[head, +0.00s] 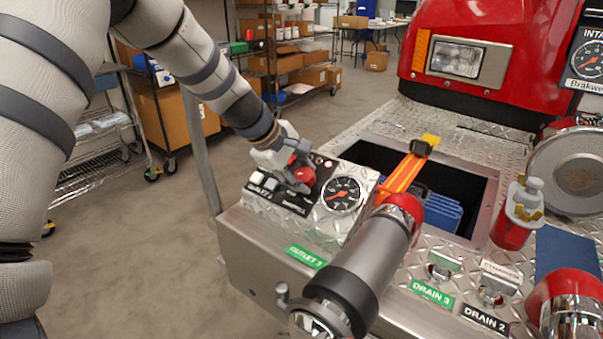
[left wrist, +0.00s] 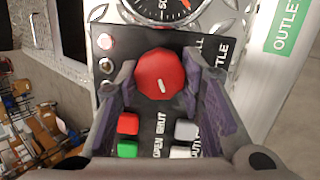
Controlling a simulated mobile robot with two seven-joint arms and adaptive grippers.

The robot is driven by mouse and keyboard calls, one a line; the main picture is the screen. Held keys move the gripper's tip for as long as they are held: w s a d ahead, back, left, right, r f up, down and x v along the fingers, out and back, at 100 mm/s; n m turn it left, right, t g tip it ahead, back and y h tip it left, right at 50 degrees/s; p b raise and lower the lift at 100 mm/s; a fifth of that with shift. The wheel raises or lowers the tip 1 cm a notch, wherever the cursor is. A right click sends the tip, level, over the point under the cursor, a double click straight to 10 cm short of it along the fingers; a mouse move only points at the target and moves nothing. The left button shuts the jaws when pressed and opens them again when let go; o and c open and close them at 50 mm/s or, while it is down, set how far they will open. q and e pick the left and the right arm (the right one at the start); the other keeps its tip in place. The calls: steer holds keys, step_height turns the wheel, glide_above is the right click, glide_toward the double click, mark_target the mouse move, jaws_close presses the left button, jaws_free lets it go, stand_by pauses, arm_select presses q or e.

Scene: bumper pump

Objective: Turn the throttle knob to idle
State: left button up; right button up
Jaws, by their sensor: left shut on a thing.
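The throttle knob (left wrist: 160,75) is a round red knob with a short white mark, on a black control panel (left wrist: 160,132). In the head view the red knob (head: 304,177) shows partly behind my gripper. My left gripper (head: 297,174) is over the panel, with its fingers on both sides of the knob. In the left wrist view the two purple-padded fingers of the gripper (left wrist: 160,88) flank the knob, shut on it. My right gripper is not in view.
A pressure gauge (head: 342,194) sits right of the panel. Red, green and white buttons (left wrist: 127,148) lie below the knob.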

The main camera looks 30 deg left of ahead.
arm_select(q)
steer(key=shift+f+n+t, duration=0.1)
steer(key=shift+n+t, duration=0.2)
steer(key=shift+n, duration=2)
steer(key=o, duration=1.2)
steer(key=v, duration=1.2)
steer(key=shift+s+d, duration=0.1)
steer(key=shift+d, duration=0.05)
